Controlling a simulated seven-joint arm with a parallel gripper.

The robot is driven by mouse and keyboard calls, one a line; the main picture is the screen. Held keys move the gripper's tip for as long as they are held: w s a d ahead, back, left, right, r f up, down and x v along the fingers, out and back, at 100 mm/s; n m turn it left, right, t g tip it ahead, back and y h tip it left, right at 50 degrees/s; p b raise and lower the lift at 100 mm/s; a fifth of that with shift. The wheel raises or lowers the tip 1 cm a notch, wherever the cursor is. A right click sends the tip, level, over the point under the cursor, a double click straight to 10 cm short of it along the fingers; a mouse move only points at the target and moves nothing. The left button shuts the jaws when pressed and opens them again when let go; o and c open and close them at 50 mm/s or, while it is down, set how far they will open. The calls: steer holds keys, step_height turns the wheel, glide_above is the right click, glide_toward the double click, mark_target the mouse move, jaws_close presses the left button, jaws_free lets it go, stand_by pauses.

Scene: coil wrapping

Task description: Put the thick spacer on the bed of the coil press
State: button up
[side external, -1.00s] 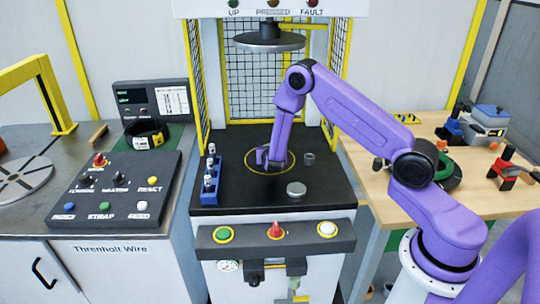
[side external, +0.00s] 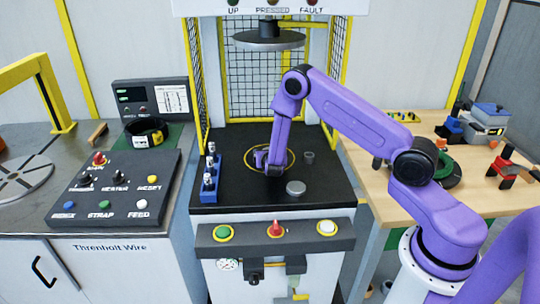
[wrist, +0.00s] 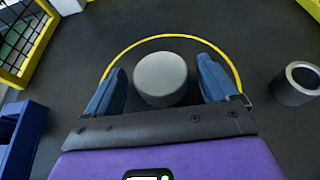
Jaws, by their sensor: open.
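A grey, round spacer (wrist: 160,76), which looks like the thick one, sits on the black bed (side external: 235,193) of the coil press, inside the yellow ring (wrist: 133,43). My gripper (side external: 263,159) is low over the ring. In the wrist view my gripper (wrist: 160,85) is open, with one blue finger on each side of the spacer and a small gap showing at each side. A flatter grey disc (side external: 296,188) lies on the bed nearer the front.
A hollow grey cylinder (wrist: 297,83) stands right of the ring. A blue rack with several pegs (side external: 210,183) stands at the bed's left edge. Yellow-framed mesh guards (side external: 198,90) flank the bed. The press plate (side external: 268,41) hangs above.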

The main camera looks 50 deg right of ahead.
steer(key=v, duration=1.2)
steer(key=shift+w+d+r, duration=0.1)
steer(key=shift+s+r, duration=0.25)
steer(key=shift+r, duration=0.25)
steer(key=s+a+r+m+g+y, duration=0.3)
steer(key=s+a+r+m, duration=0.1)
steer(key=s, duration=0.7)
steer(key=s+a+r+m+g+y, duration=0.3)
steer(key=s+a+r+m, duration=0.1)
steer(key=s, duration=0.7)
steer(key=s+a+r+m+g+y, duration=0.3)
steer(key=s+m, duration=0.3)
steer(key=s, duration=0.6)
steer(key=shift+a+r+y, duration=0.5)
steer(key=shift+a+r, duration=0.05)
steer(key=shift+r, duration=0.3)
steer(key=shift+w, duration=0.1)
